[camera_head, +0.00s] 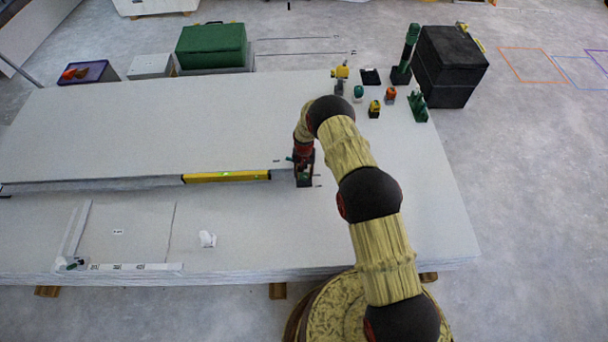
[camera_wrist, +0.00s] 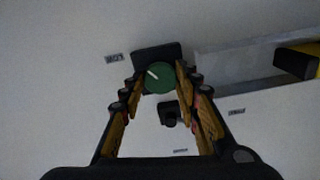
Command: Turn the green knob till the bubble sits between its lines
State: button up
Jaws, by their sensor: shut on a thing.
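The green knob (camera_wrist: 158,77) with a white pointer line sits on a dark base (camera_wrist: 157,54) in the wrist view. The pointer slants to the upper left. My gripper (camera_wrist: 161,80) is shut on the knob, one finger on each side. In the head view my gripper (camera_head: 302,165) is at the right end of the raised panel and mostly hides the knob. A yellow spirit level (camera_head: 208,178) lies along the panel's front edge, with a small bright green vial (camera_head: 225,174). The bubble and its lines are too small to make out.
The raised panel (camera_head: 150,130) lies on a larger board stack (camera_head: 420,200). Several small tools, including a yellow one (camera_head: 374,109), stand at the back right near a black case (camera_head: 450,65). A white object (camera_head: 207,239) lies on the front board.

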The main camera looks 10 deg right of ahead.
aim_at(304, 175)
dwell(0.4)
jog(key=o, duration=0.9)
notch_tip(304, 175, up, 12)
jog(key=shift+f, duration=0.1)
dwell(0.4)
